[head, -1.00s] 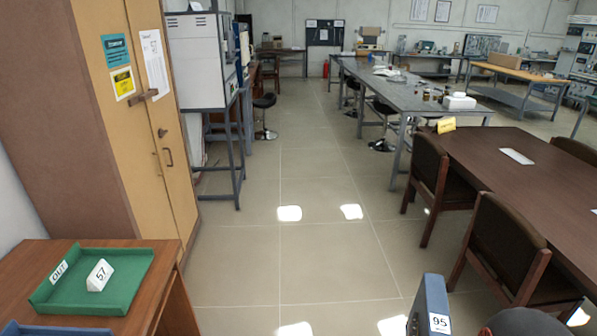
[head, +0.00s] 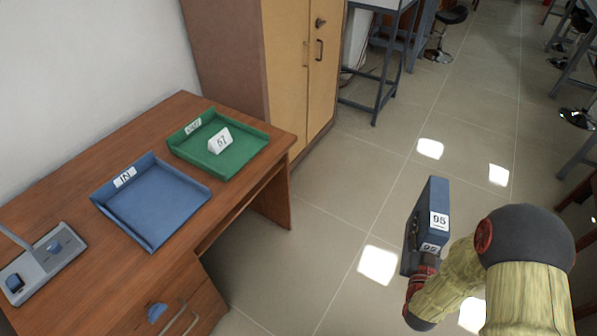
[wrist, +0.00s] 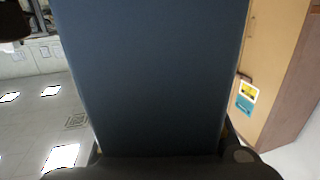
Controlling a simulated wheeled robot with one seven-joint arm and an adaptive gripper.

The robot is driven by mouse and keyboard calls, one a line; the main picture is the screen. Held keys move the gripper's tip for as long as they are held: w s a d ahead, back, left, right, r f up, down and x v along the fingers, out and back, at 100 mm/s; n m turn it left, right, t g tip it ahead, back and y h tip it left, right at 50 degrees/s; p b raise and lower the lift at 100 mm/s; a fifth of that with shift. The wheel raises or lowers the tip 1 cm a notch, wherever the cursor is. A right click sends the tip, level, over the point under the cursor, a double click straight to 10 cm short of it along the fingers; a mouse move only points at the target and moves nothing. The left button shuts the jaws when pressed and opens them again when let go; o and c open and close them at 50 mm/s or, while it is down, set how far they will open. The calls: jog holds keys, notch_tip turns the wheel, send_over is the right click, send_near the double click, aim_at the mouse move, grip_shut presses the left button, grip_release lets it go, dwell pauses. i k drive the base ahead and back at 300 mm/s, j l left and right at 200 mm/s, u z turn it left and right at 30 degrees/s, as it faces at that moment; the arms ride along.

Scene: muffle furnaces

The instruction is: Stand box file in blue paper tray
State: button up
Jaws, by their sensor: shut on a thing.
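The blue-grey box file (head: 431,212) carries white labels reading 95 and stands upright in the air over the floor, right of the desk. My gripper (head: 425,266) is shut on its lower part; the fingertips are mostly hidden. In the wrist view the box file (wrist: 150,75) fills the middle, with dark parts of my gripper (wrist: 160,165) along the bottom edge. The blue paper tray (head: 150,203), labelled IN, lies empty on the desk at the left, well apart from the box file.
The wooden desk (head: 85,260) also holds a green tray (head: 240,158) with a white card marked 57 (head: 220,141), behind the blue one, and a grey device (head: 45,270) at front left. A tall cabinet (head: 235,60) stands behind the desk. Open floor lies between desk and box file.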

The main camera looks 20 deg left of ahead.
aim_at(154, 200)
jog(key=u, duration=1.95)
